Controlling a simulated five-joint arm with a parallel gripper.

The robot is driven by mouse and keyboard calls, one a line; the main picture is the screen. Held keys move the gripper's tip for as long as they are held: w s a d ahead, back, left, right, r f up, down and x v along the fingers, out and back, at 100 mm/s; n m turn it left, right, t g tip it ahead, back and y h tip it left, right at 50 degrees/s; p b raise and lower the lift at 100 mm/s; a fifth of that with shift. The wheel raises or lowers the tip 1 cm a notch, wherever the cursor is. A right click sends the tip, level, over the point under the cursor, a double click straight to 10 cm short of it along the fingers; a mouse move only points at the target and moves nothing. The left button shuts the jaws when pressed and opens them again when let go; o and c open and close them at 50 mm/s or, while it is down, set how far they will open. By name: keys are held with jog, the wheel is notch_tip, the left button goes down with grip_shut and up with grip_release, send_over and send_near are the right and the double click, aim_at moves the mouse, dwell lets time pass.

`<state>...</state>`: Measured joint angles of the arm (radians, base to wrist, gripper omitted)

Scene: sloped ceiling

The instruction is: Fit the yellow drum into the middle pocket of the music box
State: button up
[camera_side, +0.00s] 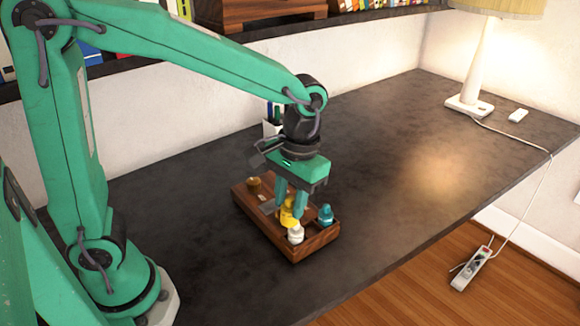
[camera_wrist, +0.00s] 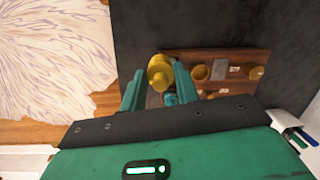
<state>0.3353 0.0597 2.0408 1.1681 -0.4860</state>
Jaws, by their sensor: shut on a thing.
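The music box (camera_side: 318,243) is a dark brown wooden box on the dark table; part of it also shows in the wrist view (camera_wrist: 240,56). The yellow drum (camera_side: 287,217) is between the fingers of my gripper (camera_side: 289,208), which is shut on it. In the wrist view, the drum (camera_wrist: 159,74) shows between my green fingertips (camera_wrist: 160,68). The drum is over the box's front part, between a white piece (camera_side: 296,235) and a teal piece (camera_side: 326,214). The pocket under the drum is hidden, and I cannot tell whether the drum touches it.
A pen holder (camera_side: 271,128) stands behind my gripper. A white lamp (camera_side: 478,70) is at the back right. The table right of the box is clear, up to its front edge.

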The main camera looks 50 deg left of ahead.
jog(key=shift+d, duration=0.15)
jog(key=shift+d+m, duration=1.3)
jog(key=shift+d, duration=1.6)
jog(key=w+a+f, duration=0.6)
jog(key=w+a, duration=0.2)
jog(key=shift+w+a+f, duration=0.15)
jog(key=shift+a+f, duration=0.15)
jog(key=shift+f, duration=0.1)
jog(key=shift+f, duration=2)
jog(key=shift+f, duration=0.1)
jog(key=o, duration=1)
